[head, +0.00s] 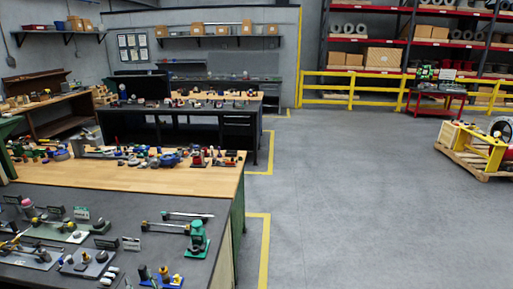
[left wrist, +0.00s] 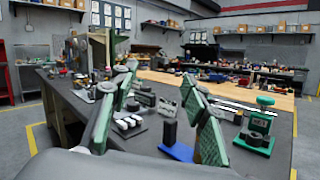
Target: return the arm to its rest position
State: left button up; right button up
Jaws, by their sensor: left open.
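My left gripper (left wrist: 159,82) shows in the left wrist view, with its two green-padded fingers spread apart. Nothing is between the fingers, and bench items show beyond them. A green valve actuator (left wrist: 258,130) stands upright on the dark bench top to the right of the fingers, apart from them. It also shows in the head view (head: 197,238), near the right edge of the near bench. I cannot make out either gripper in the head view. My right gripper is in neither view.
The near dark bench (head: 125,205) carries several small parts, including a blue-based fixture (head: 162,276). A wood-topped bench (head: 215,180) with more parts stands behind it. Open grey floor (head: 335,190) lies to the right. A yellow machine on a pallet (head: 470,146) stands far right.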

pick_arm(q)
jog(key=s+d+r+m+t+h, duration=0.15)
jog(key=d+m+t+h, duration=0.25)
jog(key=d+m+h, duration=0.55)
jog(key=s+d+r+m+t+h, duration=0.15)
jog(key=s+m+t+h, duration=0.35)
jog(key=m, duration=0.9)
jog(key=s+d+f+m+g+h, duration=0.2)
jog(key=d+f+m+g+h, duration=0.1)
jog(key=f+m+g, duration=0.3)
jog(key=s+d+f+m+g+h, duration=0.1)
jog(key=d+f+m+g+h, duration=0.2)
jog(key=f+m, duration=0.4)
jog(key=s+a+f+m+g+y, duration=0.4)
jog(key=s+f+g, duration=0.3)
jog(key=s+f, duration=0.55)
jog(key=s+a+f+m+g+y, duration=0.1)
jog(key=s+a+f+g+y, duration=0.15)
jog(key=s+a+f, duration=0.35)
jog(key=s+a+f+g+y, duration=0.1)
jog(key=s+a+f+g, duration=0.2)
jog(key=s, duration=0.5)
notch_tip(320, 180, down, 27)
jog(key=s+g, duration=0.1)
jog(key=s, duration=0.1)
jog(key=s+f+m+g, duration=0.1)
jog(key=s+f, duration=1.8)
jog(key=shift+s+a+g, duration=0.25)
jog(key=shift+s+g, duration=0.1)
jog(key=shift+s, duration=0.05)
